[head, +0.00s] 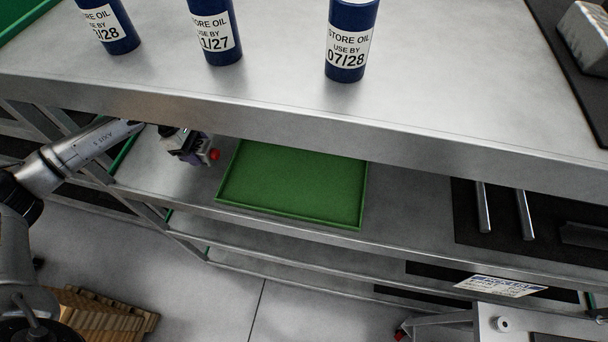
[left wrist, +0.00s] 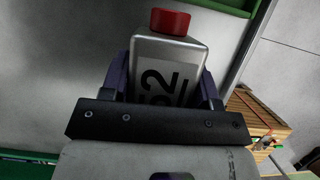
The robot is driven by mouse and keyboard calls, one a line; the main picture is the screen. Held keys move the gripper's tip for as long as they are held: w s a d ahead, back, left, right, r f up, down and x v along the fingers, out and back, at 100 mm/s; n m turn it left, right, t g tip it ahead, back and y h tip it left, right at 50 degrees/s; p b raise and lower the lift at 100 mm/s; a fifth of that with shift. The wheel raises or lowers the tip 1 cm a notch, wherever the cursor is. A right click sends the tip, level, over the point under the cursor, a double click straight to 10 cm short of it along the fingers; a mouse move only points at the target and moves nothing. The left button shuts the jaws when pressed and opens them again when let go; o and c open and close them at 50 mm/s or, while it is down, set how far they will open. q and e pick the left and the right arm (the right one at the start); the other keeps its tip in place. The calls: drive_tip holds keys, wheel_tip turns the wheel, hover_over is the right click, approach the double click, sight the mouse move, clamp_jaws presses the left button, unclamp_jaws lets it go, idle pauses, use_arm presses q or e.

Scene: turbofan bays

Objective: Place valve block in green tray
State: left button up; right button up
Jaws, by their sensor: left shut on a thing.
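The valve block, a silver-grey metal block with a red cap and dark figures on its face, is clear in the left wrist view (left wrist: 165,65). My left gripper (head: 190,148) is shut on it, with a finger on each side. In the head view the red cap (head: 214,154) sticks out to the right of the gripper, and most of the block is hidden. The green tray (head: 230,202) lies empty on the shelf below the top deck, just right of the gripper. A green edge also shows at the top of the left wrist view (left wrist: 225,6). My right gripper is not in view.
The top deck (head: 270,95) overhangs the shelf and the tray's back edge. Three blue oil cans (head: 350,45) stand on it. A dark mat with metal bars (head: 524,212) lies right of the tray. Wooden pallets (head: 110,312) stand on the floor at lower left.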

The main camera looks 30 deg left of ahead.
use_arm(q)
drive_tip(key=w+d+p, duration=0.1)
drive_tip(key=d, duration=0.4)
drive_tip(key=w+d+p, duration=0.2)
drive_tip(key=d, duration=0.3)
drive_tip(key=w+d+p, duration=0.2)
drive_tip(key=d, duration=0.3)
drive_tip(key=shift+d+r, duration=0.15)
drive_tip(key=shift+d, duration=0.15)
drive_tip(key=shift+w+d, duration=0.1)
drive_tip(key=shift+d, duration=0.35)
drive_tip(key=shift+w+d+p, duration=0.15)
drive_tip(key=shift+d+p, duration=0.3)
drive_tip(key=shift+d, duration=0.1)
wheel_tip(320, 180, down, 3)
drive_tip(key=shift+a+f+p, duration=0.1)
drive_tip(key=shift+f+p, duration=0.05)
drive_tip(key=shift+p, duration=0.55)
drive_tip(key=shift+f, duration=0.25)
